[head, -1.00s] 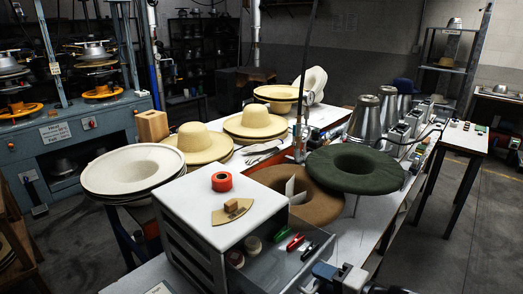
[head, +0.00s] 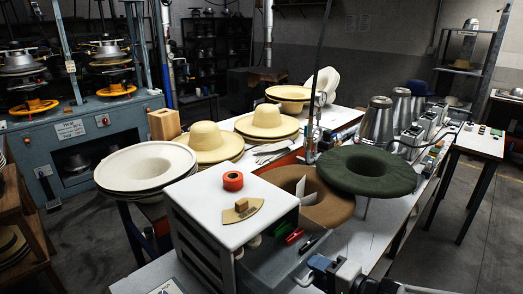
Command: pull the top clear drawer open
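The drawer unit has a white top (head: 228,212) and grey sides and stands at the front of the table. Its top clear drawer (head: 268,268) is partly out toward the lower right. Inside it are small round jars (head: 254,242), a red-handled item (head: 293,237) and a dark item (head: 308,244). My gripper (head: 304,281) is at the bottom, close to the drawer's outer end. Its fingers are small and dark here, and I cannot tell whether they touch the drawer or are open or shut.
An orange tape roll (head: 233,181) and a tan wedge with a block (head: 238,214) lie on the unit's top. A brown hat brim (head: 318,207) and a green hat (head: 367,170) are behind the drawer. White hats (head: 145,168) are at left.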

